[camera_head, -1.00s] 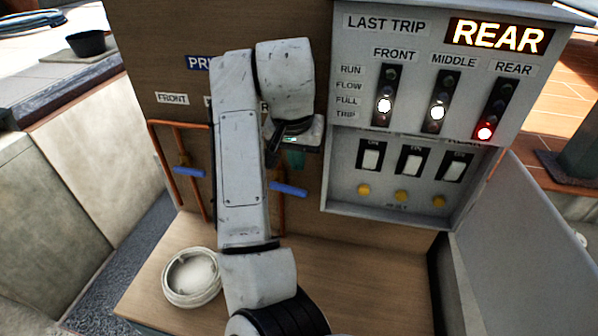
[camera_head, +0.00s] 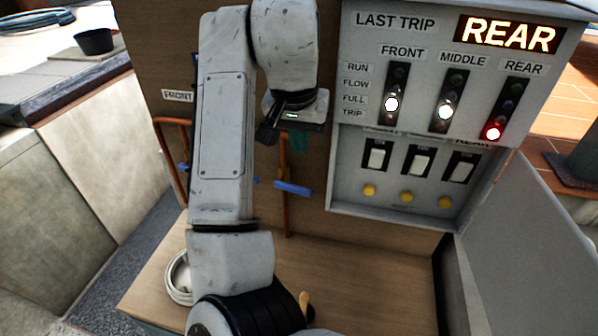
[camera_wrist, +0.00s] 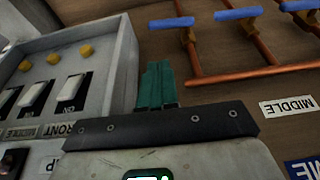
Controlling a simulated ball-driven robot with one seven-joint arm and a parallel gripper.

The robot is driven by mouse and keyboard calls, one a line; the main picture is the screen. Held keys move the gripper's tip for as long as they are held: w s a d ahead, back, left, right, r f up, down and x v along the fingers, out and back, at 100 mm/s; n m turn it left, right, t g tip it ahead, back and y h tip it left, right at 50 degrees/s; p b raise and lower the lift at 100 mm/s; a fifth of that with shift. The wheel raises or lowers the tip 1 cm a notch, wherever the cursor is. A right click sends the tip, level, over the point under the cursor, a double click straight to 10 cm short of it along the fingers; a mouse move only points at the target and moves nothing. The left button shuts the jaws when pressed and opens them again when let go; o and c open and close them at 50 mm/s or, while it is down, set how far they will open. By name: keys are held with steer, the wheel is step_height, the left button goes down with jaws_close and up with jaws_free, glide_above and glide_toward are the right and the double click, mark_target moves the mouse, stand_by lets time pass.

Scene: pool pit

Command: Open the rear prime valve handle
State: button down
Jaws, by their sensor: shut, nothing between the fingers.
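The rear prime valve handle (camera_head: 292,188) is a blue lever lying roughly crosswise to its upright copper pipe, left of the control box. In the wrist view I take the blue handle (camera_wrist: 172,22) nearest the box to be the same one. My gripper (camera_head: 298,141) has teal fingers, pressed together and empty, above the rear handle in the head view and apart from it. The wrist view shows the shut fingers (camera_wrist: 157,84) in front of the board. The REAR label is hidden behind my gripper and arm.
The middle handle (camera_wrist: 238,14) and front handle (camera_wrist: 302,5) sit alongside, also crosswise, on copper pipework (camera_wrist: 250,73). The control box (camera_head: 340,160), with switches and yellow buttons, stands close on the right, its door (camera_head: 530,235) open. A white round container (camera_head: 178,279) sits on the wooden ledge.

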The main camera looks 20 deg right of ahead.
steer(key=s+a+f+t+h+b, duration=0.1)
steer(key=s+t+b, duration=0.4)
steer(key=b, duration=2.2)
steer(key=shift+s+a+m+h, duration=0.25)
steer(key=shift+a+m+h, duration=0.15)
steer(key=shift+a+h, duration=0.4)
steer(key=shift+a+f, duration=0.1)
steer(key=shift+f, duration=0.05)
steer(key=b, duration=0.3)
glide_above(293, 189)
steer(key=s, duration=0.2)
step_height(293, 189, down, 7)
steer(key=shift+s+f, duration=0.1)
steer(key=shift+f, duration=1.9)
